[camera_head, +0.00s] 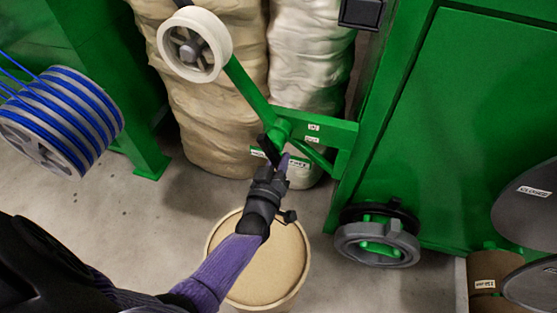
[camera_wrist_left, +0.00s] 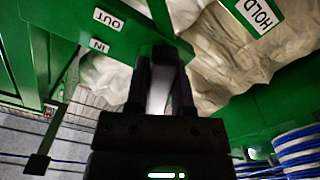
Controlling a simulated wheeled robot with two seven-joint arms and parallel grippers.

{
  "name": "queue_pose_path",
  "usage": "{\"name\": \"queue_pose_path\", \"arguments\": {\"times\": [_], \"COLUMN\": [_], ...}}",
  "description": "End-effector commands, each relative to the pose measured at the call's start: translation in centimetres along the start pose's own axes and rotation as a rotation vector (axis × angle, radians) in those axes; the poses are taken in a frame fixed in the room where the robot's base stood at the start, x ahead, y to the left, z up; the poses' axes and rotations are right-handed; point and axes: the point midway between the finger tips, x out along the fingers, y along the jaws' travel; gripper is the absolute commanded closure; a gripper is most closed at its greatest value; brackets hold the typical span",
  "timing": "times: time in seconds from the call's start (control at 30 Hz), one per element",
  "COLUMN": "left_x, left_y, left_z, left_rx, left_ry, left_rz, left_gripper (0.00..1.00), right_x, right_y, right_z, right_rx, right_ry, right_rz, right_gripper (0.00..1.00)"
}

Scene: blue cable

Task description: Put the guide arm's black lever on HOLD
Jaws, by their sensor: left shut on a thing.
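The green guide arm (camera_head: 247,88) carries a cream wheel (camera_head: 222,35) at its upper end and meets a green bracket at its lower end. The black lever (camera_head: 268,147) sits at that joint, partly hidden by my left gripper (camera_head: 275,164). In the left wrist view my left gripper (camera_wrist_left: 162,82) is shut on the lever, whose gripped part is hard to make out between the dark fingers. The HOLD label (camera_wrist_left: 258,14) is up and right of the fingertips. The OUT label (camera_wrist_left: 108,18) and IN label (camera_wrist_left: 99,45) are to their left. My right gripper is not in view.
A round tan-topped drum (camera_head: 268,265) stands below my left wrist. A blue cable spool (camera_head: 62,118) is at the left. Wrapped pale rolls (camera_head: 312,60) stand behind the arm. A green cabinet (camera_head: 480,120) with a grey handwheel (camera_head: 377,244) fills the right.

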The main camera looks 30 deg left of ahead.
Motion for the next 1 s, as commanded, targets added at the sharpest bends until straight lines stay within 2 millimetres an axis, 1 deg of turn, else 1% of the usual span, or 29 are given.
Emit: {"name": "queue_pose_path", "arguments": {"times": [0.4, 0.73, 1.0], "left_x": [-0.05, -0.07, -0.08], "left_y": [-0.03, -0.04, -0.05], "left_z": [0.08, 0.11, 0.13], "left_rx": [0.000, 0.000, 0.000], "left_ry": [-0.002, -0.002, -0.003], "left_rz": [-0.001, -0.001, -0.001], "left_gripper": [1.00, 1.00, 1.00], "right_x": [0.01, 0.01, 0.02], "right_y": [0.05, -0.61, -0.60], "right_z": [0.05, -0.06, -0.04], "right_rx": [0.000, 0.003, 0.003], "right_ry": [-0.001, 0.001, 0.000], "right_rz": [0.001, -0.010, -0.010], "right_gripper": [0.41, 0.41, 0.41]}}
